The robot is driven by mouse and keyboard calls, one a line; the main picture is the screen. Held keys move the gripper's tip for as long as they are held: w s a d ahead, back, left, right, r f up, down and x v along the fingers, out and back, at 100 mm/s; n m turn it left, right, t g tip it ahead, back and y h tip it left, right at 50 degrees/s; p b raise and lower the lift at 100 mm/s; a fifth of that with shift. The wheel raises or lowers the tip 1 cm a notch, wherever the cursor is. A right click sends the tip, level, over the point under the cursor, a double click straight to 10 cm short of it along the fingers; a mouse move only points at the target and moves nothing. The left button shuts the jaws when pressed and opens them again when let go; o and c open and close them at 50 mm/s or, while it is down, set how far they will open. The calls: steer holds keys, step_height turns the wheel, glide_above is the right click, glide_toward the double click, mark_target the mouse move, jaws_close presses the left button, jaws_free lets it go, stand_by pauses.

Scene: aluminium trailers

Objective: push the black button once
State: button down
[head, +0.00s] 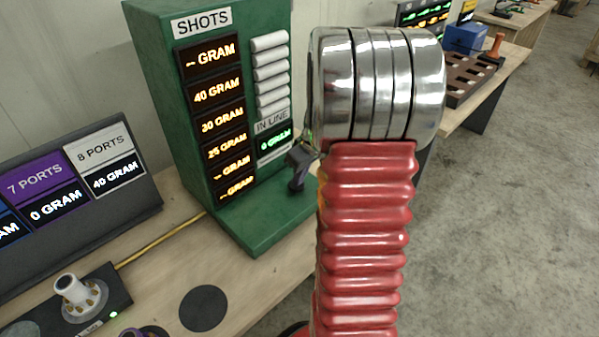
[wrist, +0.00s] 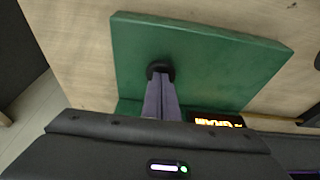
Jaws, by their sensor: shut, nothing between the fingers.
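A dark round shape (wrist: 160,68), which looks like the black button, sits on a green surface (wrist: 215,62) in the wrist view. My gripper (wrist: 161,80) is shut and empty, with its purple-grey fingers reaching to this shape and partly covering it. I cannot tell whether they touch it. In the head view my gripper (head: 297,186) points down in front of the right side of the green SHOTS box (head: 163,85).
Lit displays (head: 222,122) and white blocks (head: 270,72) fill the SHOTS box front. A ports panel (head: 75,195) and a black unit with a pale knob (head: 77,290) stand left on the wooden table (head: 165,265). A brown compartment tray (head: 470,80) is at back right.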

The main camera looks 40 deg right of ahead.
steer(key=shift+s+f, duration=0.1)
steer(key=shift+f, duration=0.85)
steer(key=shift+r, duration=0.1)
step_height(320, 180, up, 4)
steer(key=shift+r, duration=0.15)
steer(key=v, duration=0.9)
steer(key=shift+r, duration=0.4)
steer(key=shift+s, duration=0.15)
stand_by(1.8)
